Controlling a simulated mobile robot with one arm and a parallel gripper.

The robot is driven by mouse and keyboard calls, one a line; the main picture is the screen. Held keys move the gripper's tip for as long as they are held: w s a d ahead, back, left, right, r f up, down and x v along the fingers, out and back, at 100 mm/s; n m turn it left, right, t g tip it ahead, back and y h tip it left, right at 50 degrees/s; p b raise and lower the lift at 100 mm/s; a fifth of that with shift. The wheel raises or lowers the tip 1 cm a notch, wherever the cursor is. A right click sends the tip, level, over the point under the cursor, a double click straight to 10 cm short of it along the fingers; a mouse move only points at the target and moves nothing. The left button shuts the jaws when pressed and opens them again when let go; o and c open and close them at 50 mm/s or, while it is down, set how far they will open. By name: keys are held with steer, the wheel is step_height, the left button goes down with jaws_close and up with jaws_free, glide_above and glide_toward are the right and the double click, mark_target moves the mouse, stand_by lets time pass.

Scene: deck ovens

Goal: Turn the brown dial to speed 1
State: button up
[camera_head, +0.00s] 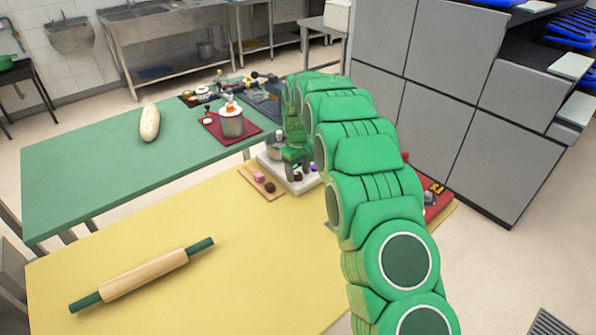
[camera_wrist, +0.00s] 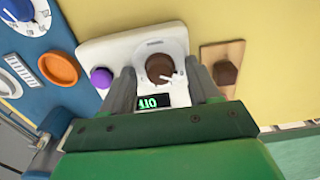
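The brown dial (camera_wrist: 160,68) is round, with a white pointer at its lower right, and sits on a white panel (camera_wrist: 95,52). A small dark display (camera_wrist: 150,101) below it shows green digits that seem to read 110. A purple knob (camera_wrist: 101,77) is on the same panel, left of the dial. My gripper (camera_wrist: 162,72) is open, one finger on each side of the dial in the wrist view, with gaps to it; I cannot tell its height over the panel. In the head view my gripper (camera_head: 292,158) is over the white unit (camera_head: 276,163), partly hiding it.
A wooden board (camera_wrist: 206,54) with a brown knob (camera_wrist: 225,73) is right of the panel. A blue panel (camera_wrist: 45,45) with an orange dial (camera_wrist: 58,69) is left. A rolling pin (camera_head: 142,274) lies on the yellow table (camera_head: 240,270).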

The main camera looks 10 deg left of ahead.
steer(key=c, duration=1)
steer(key=shift+m, duration=0.3)
steer(key=m, duration=0.3)
steer(key=shift+m, duration=2.1)
steer(key=o, duration=1)
steer(key=shift+o, duration=0.2)
steer(key=shift+r, duration=0.15)
